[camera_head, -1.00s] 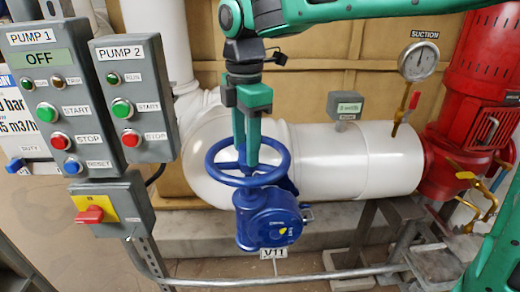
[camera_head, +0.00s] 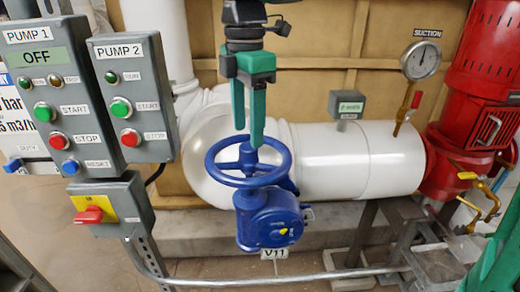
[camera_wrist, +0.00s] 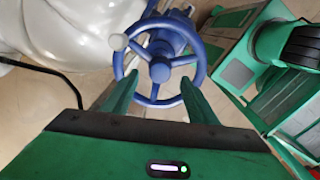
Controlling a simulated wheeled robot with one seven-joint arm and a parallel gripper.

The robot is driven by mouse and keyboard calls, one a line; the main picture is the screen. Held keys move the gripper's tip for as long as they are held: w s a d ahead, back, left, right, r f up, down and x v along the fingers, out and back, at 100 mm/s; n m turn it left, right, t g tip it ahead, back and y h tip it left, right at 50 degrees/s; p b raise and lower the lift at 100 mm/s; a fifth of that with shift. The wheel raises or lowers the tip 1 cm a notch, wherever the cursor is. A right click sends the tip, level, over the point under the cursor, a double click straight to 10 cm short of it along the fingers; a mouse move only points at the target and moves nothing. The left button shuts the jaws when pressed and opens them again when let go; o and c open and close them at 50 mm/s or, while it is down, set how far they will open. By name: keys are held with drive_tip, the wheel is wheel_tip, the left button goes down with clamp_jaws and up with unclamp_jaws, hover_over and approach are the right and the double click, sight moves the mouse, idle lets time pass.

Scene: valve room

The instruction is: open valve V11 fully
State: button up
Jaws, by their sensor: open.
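Valve V11 has a blue handwheel (camera_head: 248,163) on a blue gear body (camera_head: 268,218), with the V11 tag (camera_head: 274,254) below it.
Pump control boxes (camera_head: 132,95) and a red-handled yellow switch (camera_head: 89,215) stand at left. A white pipe (camera_head: 345,160) runs behind the valve to a red pump (camera_head: 480,100). A suction gauge (camera_head: 421,60) stands above it. A metal rail (camera_head: 330,274) crosses in front.

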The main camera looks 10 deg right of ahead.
drive_tip(key=m, duration=0.8)
